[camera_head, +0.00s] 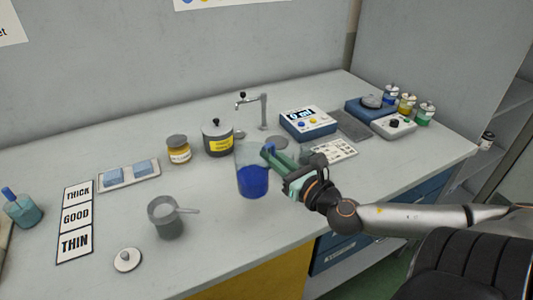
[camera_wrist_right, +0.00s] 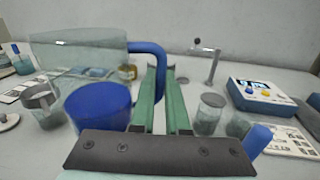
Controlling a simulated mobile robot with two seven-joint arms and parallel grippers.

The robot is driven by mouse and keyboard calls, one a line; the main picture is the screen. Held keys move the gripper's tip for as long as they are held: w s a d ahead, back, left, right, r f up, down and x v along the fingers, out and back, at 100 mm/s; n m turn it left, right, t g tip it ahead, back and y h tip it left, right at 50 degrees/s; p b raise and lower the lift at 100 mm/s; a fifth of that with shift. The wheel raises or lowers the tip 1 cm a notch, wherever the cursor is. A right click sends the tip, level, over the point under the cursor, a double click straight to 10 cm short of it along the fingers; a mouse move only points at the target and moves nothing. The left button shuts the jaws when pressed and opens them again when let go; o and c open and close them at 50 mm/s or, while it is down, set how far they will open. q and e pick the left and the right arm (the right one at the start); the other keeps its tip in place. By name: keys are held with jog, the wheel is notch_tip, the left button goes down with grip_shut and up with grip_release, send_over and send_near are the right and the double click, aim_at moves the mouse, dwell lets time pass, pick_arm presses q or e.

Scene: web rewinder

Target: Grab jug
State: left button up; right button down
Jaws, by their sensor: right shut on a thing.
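The jug (camera_head: 252,172) is a clear vessel with blue liquid in its lower part, in the middle of the head view. It also shows at the left of the right wrist view (camera_wrist_right: 80,62), with its blue handle (camera_wrist_right: 150,48) reaching across to my fingers. My right gripper (camera_head: 272,155) comes in from the right, and its green fingers (camera_wrist_right: 162,72) are shut on the jug's handle. The fingers hide part of the handle. I cannot tell whether the jug's base touches the counter. My left gripper is not in view.
A grey pot (camera_head: 218,140), a yellow-labelled jar (camera_head: 178,150) and a tap (camera_head: 264,110) stand behind the jug. A grey beaker (camera_head: 166,220) and a lid (camera_head: 128,260) are at front left. A scale (camera_head: 307,124) is at the right. The counter (camera_head: 225,260) in front is clear.

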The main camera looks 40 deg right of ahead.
jog(key=shift+s+d+r+p, duration=0.15)
jog(key=shift+s+r+p, duration=0.25)
jog(key=shift+s, duration=0.45)
jog(key=shift+s+d+r+p, duration=0.15)
jog(key=shift+s+r, duration=0.3)
jog(key=shift+s, duration=0.35)
